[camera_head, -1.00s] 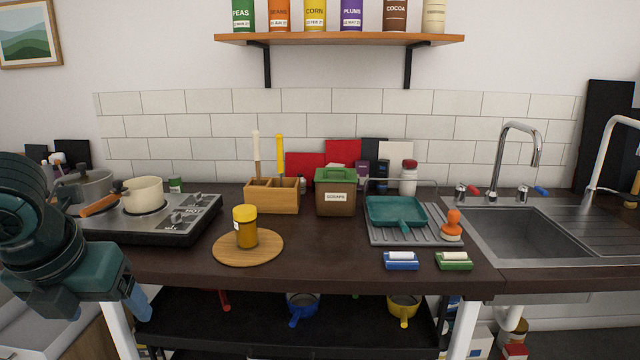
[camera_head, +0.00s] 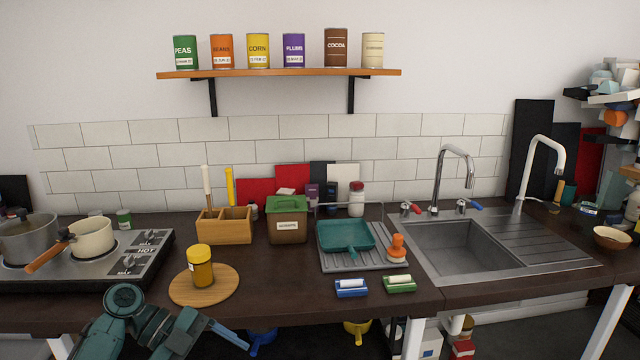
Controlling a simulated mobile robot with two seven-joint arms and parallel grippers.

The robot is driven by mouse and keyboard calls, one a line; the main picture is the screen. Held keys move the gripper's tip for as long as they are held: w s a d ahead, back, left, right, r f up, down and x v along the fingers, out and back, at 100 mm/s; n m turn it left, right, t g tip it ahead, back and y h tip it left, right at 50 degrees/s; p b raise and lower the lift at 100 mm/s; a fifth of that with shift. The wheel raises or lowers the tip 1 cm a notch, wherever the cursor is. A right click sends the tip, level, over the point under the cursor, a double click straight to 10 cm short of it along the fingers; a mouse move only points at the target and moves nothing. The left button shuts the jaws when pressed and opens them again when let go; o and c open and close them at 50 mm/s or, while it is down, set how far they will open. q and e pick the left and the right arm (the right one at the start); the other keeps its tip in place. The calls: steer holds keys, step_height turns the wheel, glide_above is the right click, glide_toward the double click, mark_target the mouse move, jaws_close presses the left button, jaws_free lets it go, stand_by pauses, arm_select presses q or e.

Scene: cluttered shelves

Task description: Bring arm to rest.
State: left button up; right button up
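My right gripper is out of view. The yellow-lidded jar (camera_head: 200,267) stands upright on the round wooden board (camera_head: 175,291), behind and above my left arm.
The hob (camera_head: 130,262) with a cream pan (camera_head: 92,238) is at left. A wooden caddy (camera_head: 224,226), a scraps bin (camera_head: 288,222), a drying rack (camera_head: 331,262) and a sink (camera_head: 462,249) line the counter. Blue (camera_head: 351,288) and green (camera_head: 399,284) items lie near its front edge.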

arm_select(q)
steer(key=w+a+f+n+t+y, duration=0.2)
steer(key=w+a+n+t+y, duration=0.75)
steer(key=w+n, duration=0.65)
steer(key=w+a+r+n+t+y, duration=0.45)
steer(key=a+r+n+t, duration=0.25)
steer(key=a+r+t, duration=0.3)
steer(key=s+d+f+g+h, duration=0.2)
steer(key=s+d+f, duration=0.5)
steer(key=s+f, duration=0.25)
steer(key=s+d+f+g+h, duration=0.2)
steer(key=s+d+f+g, duration=0.1)
steer(key=s+d+f, duration=0.6)
steer(key=s+d+f+g+h, duration=0.1)
steer(key=s+d+f, duration=0.2)
steer(key=s, duration=0.7)
steer(key=s+d+f+g+h, duration=0.1)
steer(key=s+d+f, duration=0.2)
steer(key=s, duration=0.7)
steer(key=shift+s+d, duration=0.2)
steer(key=shift+d, duration=0.05)
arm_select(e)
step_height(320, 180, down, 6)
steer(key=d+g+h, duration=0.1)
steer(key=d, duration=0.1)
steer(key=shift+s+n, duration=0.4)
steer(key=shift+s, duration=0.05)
